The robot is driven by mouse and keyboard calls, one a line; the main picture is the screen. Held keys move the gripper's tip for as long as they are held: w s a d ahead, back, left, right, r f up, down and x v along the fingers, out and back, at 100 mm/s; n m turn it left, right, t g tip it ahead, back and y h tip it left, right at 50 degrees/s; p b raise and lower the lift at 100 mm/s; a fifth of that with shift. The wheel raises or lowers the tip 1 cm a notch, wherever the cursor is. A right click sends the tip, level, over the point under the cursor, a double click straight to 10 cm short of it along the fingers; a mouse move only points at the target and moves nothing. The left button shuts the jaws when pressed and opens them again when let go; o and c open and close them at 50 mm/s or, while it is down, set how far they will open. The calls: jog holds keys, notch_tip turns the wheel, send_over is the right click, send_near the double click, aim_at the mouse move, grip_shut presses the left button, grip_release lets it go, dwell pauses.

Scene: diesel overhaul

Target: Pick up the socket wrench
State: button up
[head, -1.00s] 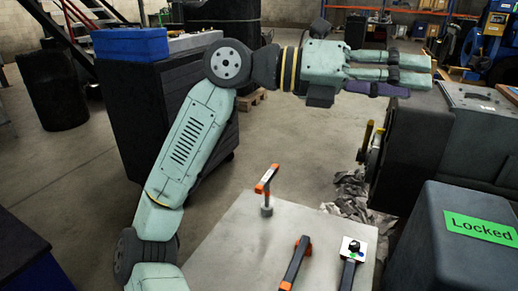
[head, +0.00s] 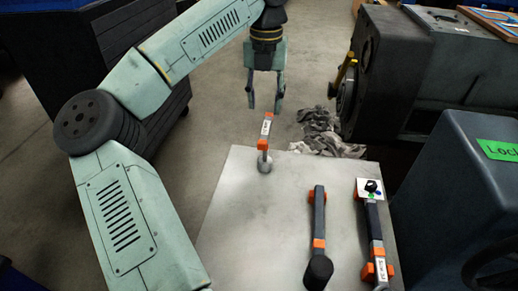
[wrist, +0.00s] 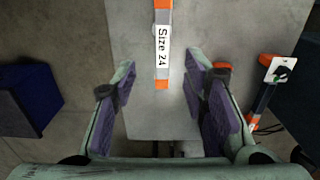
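The socket wrench (head: 265,146) stands near the far left edge of the metal table (head: 235,225), its round socket end down. Its top bar has orange ends and a white label, which reads "Size 24" in the wrist view (wrist: 162,45). My gripper (head: 265,104) points down, open and empty, close to the wrench and apart from it in the picture. In the wrist view my open gripper (wrist: 160,82) has its purple-padded fingers spread on both sides of the line of the bar. The wrench's stem and socket are hidden there.
Two more black-and-orange tools lie on the table: a black-headed one (head: 318,225) and one with a white tag (head: 375,235). A dark machine (head: 395,65) and a grey box (head: 455,210) stand at right. Crumpled cloth (head: 330,138) lies beyond the table.

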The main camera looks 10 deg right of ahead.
aim_at(266, 127)
jog(key=f+p, duration=0.1)
jog(key=f, duration=0.9)
jog(key=shift+d+f+p, duration=0.2)
jog(key=shift+p, duration=0.1)
grip_shut()
dwell(0.5)
